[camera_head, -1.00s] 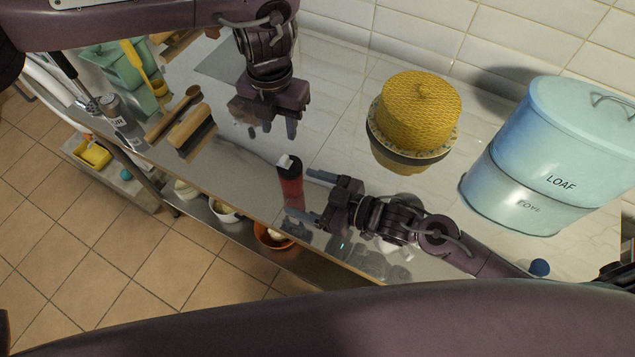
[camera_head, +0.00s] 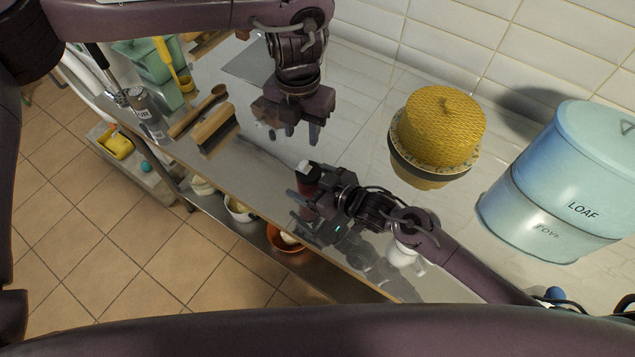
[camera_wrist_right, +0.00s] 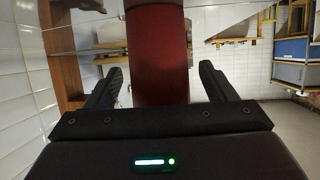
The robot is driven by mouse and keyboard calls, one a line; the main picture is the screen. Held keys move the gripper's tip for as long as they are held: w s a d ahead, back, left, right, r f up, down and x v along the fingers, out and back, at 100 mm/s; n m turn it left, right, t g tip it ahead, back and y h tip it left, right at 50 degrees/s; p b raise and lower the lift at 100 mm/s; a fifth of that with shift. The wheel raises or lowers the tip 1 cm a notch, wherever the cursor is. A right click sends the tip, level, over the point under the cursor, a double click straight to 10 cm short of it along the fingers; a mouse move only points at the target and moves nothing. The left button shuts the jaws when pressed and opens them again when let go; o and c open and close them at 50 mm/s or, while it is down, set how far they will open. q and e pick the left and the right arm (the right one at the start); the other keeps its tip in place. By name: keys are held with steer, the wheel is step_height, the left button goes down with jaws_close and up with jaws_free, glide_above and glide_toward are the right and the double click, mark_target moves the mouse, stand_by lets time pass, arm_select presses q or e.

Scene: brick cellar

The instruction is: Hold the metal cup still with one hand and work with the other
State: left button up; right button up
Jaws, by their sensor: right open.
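A red cylinder (camera_head: 306,190) with a black top and a white part on it stands upright near the counter's front edge. My right gripper (camera_head: 302,207) is open around it; in the right wrist view the red cylinder (camera_wrist_right: 158,55) is between the two fingers, with a gap on each side. My left gripper (camera_head: 301,131) hangs empty above the counter, behind the cylinder, its fingers apart. I cannot make out a clear metal cup; a grey metallic can (camera_head: 147,108) with partly visible lettering stands at the far left.
On the counter (camera_head: 355,125), a brush (camera_head: 214,130) and wooden spoon (camera_head: 197,110) lie left. A yellow woven-looking round thing (camera_head: 440,125) and blue LOAF tin (camera_head: 560,180) stand right. A white mug (camera_head: 404,256) is by my right forearm. An orange bowl (camera_head: 288,244) is below.

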steer(key=shift+c, duration=0.3)
steer(key=c, duration=1.1)
